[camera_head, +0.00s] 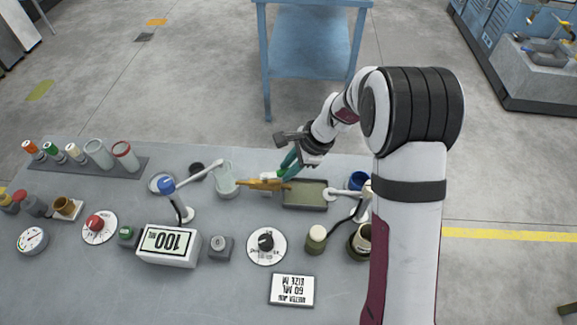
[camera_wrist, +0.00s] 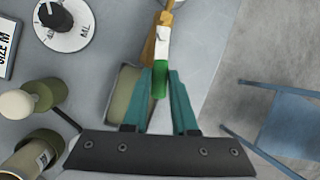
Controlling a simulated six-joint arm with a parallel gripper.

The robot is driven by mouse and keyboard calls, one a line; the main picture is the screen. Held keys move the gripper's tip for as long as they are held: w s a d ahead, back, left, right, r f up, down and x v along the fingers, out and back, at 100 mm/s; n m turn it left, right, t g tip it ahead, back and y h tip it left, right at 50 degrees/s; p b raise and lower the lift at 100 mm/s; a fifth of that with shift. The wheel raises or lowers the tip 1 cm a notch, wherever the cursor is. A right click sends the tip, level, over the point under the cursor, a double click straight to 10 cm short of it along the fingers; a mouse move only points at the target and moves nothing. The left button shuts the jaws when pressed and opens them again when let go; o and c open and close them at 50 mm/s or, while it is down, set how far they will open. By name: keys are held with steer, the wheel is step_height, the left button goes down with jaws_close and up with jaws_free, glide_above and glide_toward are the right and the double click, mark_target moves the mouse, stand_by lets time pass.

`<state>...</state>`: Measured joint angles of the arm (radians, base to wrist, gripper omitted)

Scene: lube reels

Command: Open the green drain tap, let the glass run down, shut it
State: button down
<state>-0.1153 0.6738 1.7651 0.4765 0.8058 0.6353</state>
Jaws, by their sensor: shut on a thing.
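The green drain tap (camera_wrist: 159,84) has a green handle on a white piece, with a brass pipe beyond it in the wrist view. My gripper (camera_wrist: 160,74) has its teal fingers on both sides of the green handle and is shut on it. In the head view my gripper (camera_head: 289,162) reaches down to the tap, and its fingers hide most of the handle. The clear glass (camera_head: 226,180) stands left of the tap, by the brass pipe (camera_head: 262,184). Its liquid level is too small to tell.
A drain tray (camera_head: 305,203) lies right of the tap. A display box (camera_head: 168,246) reads 100. A dial (camera_head: 266,246) and a sign (camera_head: 292,290) are in front. A lamp-like arm with a blue cap (camera_head: 167,187) stands left. A rack (camera_head: 88,167) holds several bottles.

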stand_by(0.8)
steer(key=shift+s+m+t+h, duration=0.15)
steer(key=shift+s+m+t, duration=0.25)
steer(key=shift+m, duration=0.45)
steer(key=shift+s+m+t+h, duration=0.15)
steer(key=shift+s+m+t, duration=0.25)
steer(key=shift+m, duration=0.45)
steer(key=c, duration=0.7)
jaws_free()
steer(key=v, duration=1.6)
